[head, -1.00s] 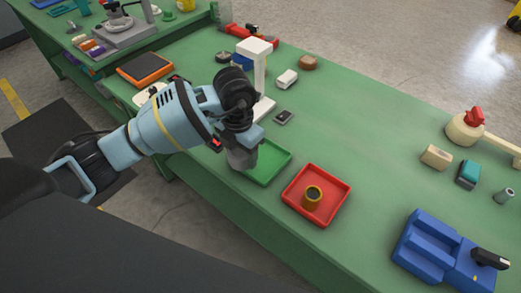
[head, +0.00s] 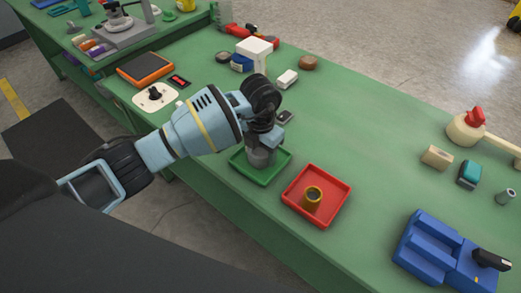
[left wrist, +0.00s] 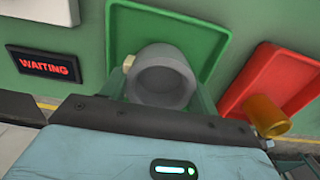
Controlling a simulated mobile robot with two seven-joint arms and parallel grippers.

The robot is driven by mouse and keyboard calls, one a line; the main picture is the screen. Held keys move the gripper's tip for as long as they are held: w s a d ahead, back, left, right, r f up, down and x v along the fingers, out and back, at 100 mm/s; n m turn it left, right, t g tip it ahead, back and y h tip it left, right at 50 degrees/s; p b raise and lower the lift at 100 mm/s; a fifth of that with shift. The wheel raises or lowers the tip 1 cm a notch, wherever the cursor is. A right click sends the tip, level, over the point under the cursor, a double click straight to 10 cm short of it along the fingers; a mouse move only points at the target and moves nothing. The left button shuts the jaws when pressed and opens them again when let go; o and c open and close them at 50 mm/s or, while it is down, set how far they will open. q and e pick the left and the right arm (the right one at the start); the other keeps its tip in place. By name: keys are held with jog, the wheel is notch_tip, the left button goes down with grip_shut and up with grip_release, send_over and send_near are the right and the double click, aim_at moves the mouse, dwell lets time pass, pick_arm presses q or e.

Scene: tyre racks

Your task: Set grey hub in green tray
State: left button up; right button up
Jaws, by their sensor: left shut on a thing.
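The grey hub (head: 260,157) is a short hollow cylinder, upright over the inside of the green tray (head: 263,181). I cannot tell whether its base touches the tray floor. My left gripper (head: 264,146) is shut on the hub from above, and its fingers hide part of it. In the left wrist view the hub (left wrist: 162,77) shows its round open end between the fingers, with the green tray (left wrist: 205,25) behind it. My right gripper is not in view.
A white stand (head: 255,47) and a small white block (head: 287,78) are behind. A blue fixture (head: 430,248) is at the lower right. The middle of the bench is clear.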

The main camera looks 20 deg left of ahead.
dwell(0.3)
pick_arm(q)
jog(key=o, duration=1.2)
jog(key=shift+f, duration=0.1)
jog(key=shift+r, duration=0.2)
notch_tip(320, 180, up, 12)
jog(key=shift+f+p, duration=0.1)
jog(key=shift+p, duration=0.2)
